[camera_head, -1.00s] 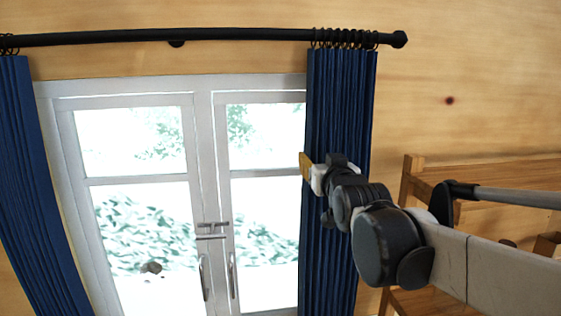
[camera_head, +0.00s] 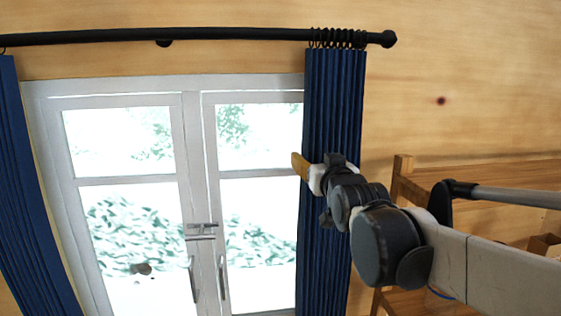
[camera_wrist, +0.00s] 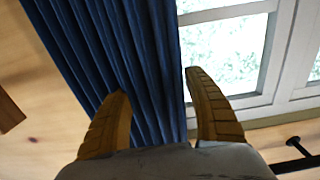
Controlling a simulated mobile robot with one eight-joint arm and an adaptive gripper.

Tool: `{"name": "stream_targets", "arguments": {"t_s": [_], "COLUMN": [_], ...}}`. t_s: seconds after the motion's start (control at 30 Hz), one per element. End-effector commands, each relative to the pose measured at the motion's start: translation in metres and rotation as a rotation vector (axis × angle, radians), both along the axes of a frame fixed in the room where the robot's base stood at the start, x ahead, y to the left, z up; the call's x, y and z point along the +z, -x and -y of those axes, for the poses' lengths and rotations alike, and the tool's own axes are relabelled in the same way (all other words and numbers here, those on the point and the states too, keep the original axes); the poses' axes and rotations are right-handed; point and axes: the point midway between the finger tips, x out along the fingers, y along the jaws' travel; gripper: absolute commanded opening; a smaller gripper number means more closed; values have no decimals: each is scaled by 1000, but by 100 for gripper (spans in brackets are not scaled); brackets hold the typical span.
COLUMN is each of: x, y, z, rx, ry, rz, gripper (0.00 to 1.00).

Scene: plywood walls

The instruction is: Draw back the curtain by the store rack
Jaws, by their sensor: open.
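The blue curtain (camera_head: 333,120) by the store rack hangs bunched in narrow folds at the right side of the window, its rings gathered near the rod's right end. My gripper (camera_head: 299,166) is in front of this curtain at about mid-window height, with its tip at the curtain's left edge. In the wrist view my gripper (camera_wrist: 160,105) is open, its two tan fingers apart. The curtain (camera_wrist: 150,60) fills the space beyond and between them, and the right finger lies near the curtain's edge by the window. I cannot tell whether the fingers touch the cloth.
The wooden store rack (camera_head: 403,190) stands to the right, partly behind my arm. The black rod (camera_head: 230,34) runs above the white-framed window (camera_head: 190,150). Another blue curtain (camera_head: 22,180) hangs at the left. The window between the curtains is uncovered.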

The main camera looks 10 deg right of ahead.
Motion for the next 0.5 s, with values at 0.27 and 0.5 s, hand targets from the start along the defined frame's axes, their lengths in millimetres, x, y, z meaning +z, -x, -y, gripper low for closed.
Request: {"name": "stream_targets", "arguments": {"t_s": [0.27, 0.5], "x": [0, -1], "y": [42, 90], "z": [0, 0], "rx": [0, 0], "ry": [0, 0], "rz": [0, 0], "gripper": [61, 61]}}
